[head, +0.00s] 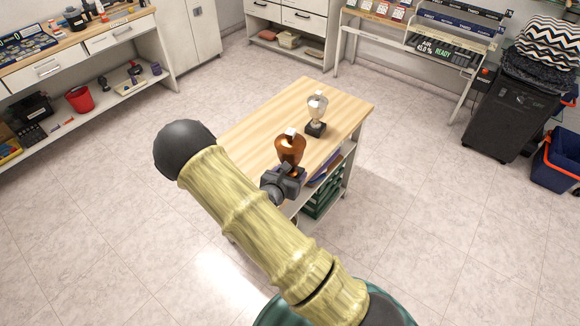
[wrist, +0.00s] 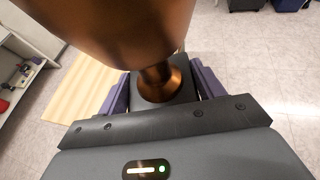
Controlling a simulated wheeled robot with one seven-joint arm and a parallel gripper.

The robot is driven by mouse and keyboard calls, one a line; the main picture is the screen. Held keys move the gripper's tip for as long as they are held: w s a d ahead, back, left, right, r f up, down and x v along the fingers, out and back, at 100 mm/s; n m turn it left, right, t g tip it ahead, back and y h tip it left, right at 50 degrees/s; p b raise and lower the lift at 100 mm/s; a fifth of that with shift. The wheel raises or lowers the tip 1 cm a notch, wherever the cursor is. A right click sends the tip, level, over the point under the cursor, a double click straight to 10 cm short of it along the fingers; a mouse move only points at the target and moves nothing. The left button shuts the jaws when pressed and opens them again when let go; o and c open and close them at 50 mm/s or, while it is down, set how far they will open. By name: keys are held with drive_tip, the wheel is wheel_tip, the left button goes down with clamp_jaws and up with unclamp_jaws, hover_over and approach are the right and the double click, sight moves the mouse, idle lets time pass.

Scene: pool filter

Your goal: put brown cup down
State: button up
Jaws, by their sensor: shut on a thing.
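The brown cup (head: 290,148) is a shiny copper trophy on a black base. It stands upright in my gripper (head: 287,178) near the close right side of the wooden table (head: 262,122). In the wrist view its large bowl (wrist: 110,28) fills the upper left. Its narrow stem meets the black base (wrist: 160,92) between the two purple fingers of my gripper (wrist: 161,90), which are shut on that base. I cannot tell whether the base touches the table top, because my gripper and arm hide it.
A silver trophy (head: 317,106) on a black base stands at the table's far right part. The table top left of it is bare. A green crate (head: 322,199) sits on a shelf under the table. A dark bin (head: 507,115) stands at the right.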

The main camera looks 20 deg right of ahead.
drive_tip(key=s+a+f+n+t+y+b, duration=0.1)
drive_tip(key=s+f+n+y+b, duration=0.2)
drive_tip(key=f, duration=0.8)
drive_tip(key=s+a+f+n+t+y+b, duration=0.1)
drive_tip(key=s+f+n+y+b, duration=0.3)
drive_tip(key=f, duration=0.7)
drive_tip(key=shift+s+a+f+n+t+y, duration=0.2)
drive_tip(key=shift+s+a+n+t+y, duration=0.1)
drive_tip(key=shift+s+t+y, duration=0.25)
drive_tip(key=shift+r, duration=0.1)
